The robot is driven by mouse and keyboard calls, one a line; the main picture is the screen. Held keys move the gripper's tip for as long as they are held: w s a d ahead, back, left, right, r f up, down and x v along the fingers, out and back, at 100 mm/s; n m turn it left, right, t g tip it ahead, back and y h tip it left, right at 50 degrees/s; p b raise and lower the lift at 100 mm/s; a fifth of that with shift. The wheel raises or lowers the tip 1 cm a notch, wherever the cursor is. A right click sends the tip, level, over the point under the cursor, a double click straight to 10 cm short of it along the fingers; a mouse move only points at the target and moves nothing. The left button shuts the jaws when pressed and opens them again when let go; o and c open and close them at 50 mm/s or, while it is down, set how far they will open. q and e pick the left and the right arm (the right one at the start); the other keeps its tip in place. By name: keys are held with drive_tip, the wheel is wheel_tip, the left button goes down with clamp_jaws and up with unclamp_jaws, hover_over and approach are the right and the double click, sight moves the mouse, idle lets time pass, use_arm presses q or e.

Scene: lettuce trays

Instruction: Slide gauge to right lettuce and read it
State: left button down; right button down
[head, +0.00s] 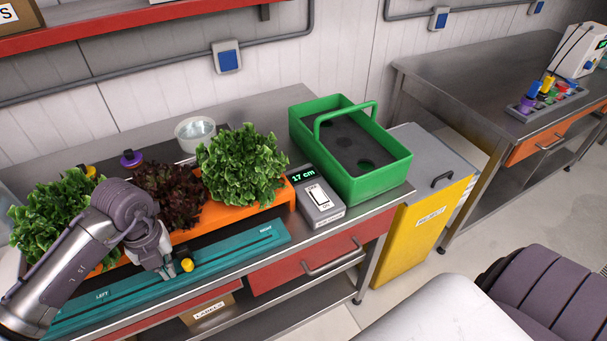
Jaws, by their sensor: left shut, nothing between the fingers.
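A teal rail (220,258) marked LEFT and RIGHT runs along the front of the steel bench. The right lettuce (243,165) is green and leafy, in an orange tray (215,215). A dark red lettuce (172,195) stands in the middle, and a green one (45,215) at the left, partly behind my arm. A grey readout box (320,203) shows "17 cm". My right gripper is not in view.
A green carrier (390,170) with a handle stands right of the readout box. A white bowl (195,133) and a purple-topped item (131,158) stand behind the lettuces. A yellow bin (415,225) stands beside the bench. The rail's right end is clear.

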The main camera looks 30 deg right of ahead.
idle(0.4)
use_arm(q)
drive_tip(key=shift+s+d+f+b, duration=0.15)
drive_tip(key=shift+d+b, duration=0.55)
drive_tip(key=shift+d, duration=1.55)
drive_tip(key=shift+s+d+r+b, duration=0.15)
drive_tip(key=shift+d+b, duration=0.55)
drive_tip(key=shift+d, duration=1.55)
drive_tip(key=shift+s+d+f+b, duration=0.15)
drive_tip(key=shift+d+b, duration=0.6)
drive_tip(key=shift+d, duration=1.1)
drive_tip(key=shift+s+d+r+b, duration=0.15)
drive_tip(key=shift+d+b, duration=0.6)
drive_tip(key=shift+d, duration=1.4)
drive_tip(key=shift+s+d+b, duration=0.2)
drive_tip(key=shift+d+b, duration=0.6)
drive_tip(key=shift+d, duration=0.8)
drive_tip(key=shift+a, duration=0.65)
